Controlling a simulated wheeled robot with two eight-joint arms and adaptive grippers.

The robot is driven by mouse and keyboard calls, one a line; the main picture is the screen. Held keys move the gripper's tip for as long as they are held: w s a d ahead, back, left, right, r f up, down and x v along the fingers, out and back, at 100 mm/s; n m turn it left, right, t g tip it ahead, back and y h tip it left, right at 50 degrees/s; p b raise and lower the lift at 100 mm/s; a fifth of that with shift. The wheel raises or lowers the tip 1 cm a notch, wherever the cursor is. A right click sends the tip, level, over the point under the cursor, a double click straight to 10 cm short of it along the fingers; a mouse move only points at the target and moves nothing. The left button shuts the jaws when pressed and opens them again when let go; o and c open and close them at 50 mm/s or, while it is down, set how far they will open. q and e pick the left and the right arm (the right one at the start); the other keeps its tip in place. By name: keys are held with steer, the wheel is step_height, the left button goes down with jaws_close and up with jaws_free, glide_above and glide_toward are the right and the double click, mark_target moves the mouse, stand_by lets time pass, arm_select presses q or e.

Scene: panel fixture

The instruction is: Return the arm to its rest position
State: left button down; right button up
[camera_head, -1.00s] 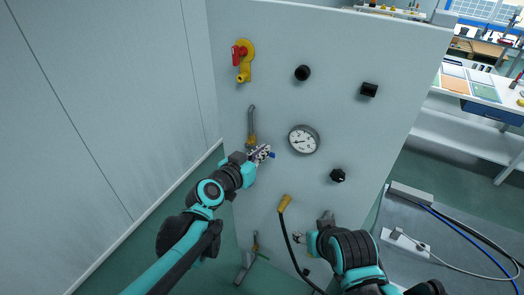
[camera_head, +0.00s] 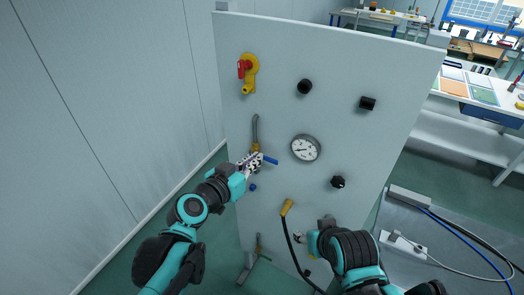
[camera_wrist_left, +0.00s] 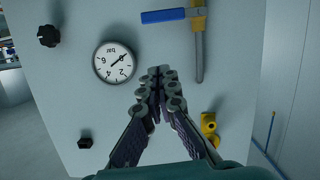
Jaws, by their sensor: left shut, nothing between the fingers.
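My left gripper (camera_head: 254,160) is shut and empty in front of the panel (camera_head: 350,65). In the wrist view its fingertips (camera_wrist_left: 161,72) meet over bare panel, between the gauge (camera_wrist_left: 114,62) and the grey pipe of a brass-bodied valve (camera_wrist_left: 197,22). The valve's blue lever (camera_wrist_left: 165,15) is apart from the fingers in that view. In the head view the lever (camera_head: 270,161) shows just beyond them. My right gripper (camera_head: 312,231) is low in front of the panel, partly hidden by its own arm; its jaw opening is unclear.
A yellow valve with red handle (camera_head: 245,70) and several black knobs (camera_head: 304,86) stick out from the panel. A black hose with a yellow end (camera_head: 287,207) hangs near my right gripper. A plain wall (camera_head: 110,90) stands at left; a workbench (camera_head: 480,100) is at right.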

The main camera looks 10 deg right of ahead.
arm_select(q)
steer(key=s+a+f+n+g+y+b, duration=0.1)
steer(key=s+a+f+n+y+b, duration=0.1)
steer(key=s+a+f+b, duration=0.3)
steer(key=s+a+f+n+g+y+b, duration=0.2)
steer(key=s+a+f+y+b, duration=0.2)
steer(key=a+f, duration=0.6)
steer(key=s+a+f+n+g+y+b, duration=0.2)
steer(key=s+a+f+b, duration=0.4)
steer(key=f, duration=0.7)
steer(key=shift+s+a+y+b, duration=0.4)
steer(key=shift+s+a+y, duration=0.25)
steer(key=shift+a, duration=0.1)
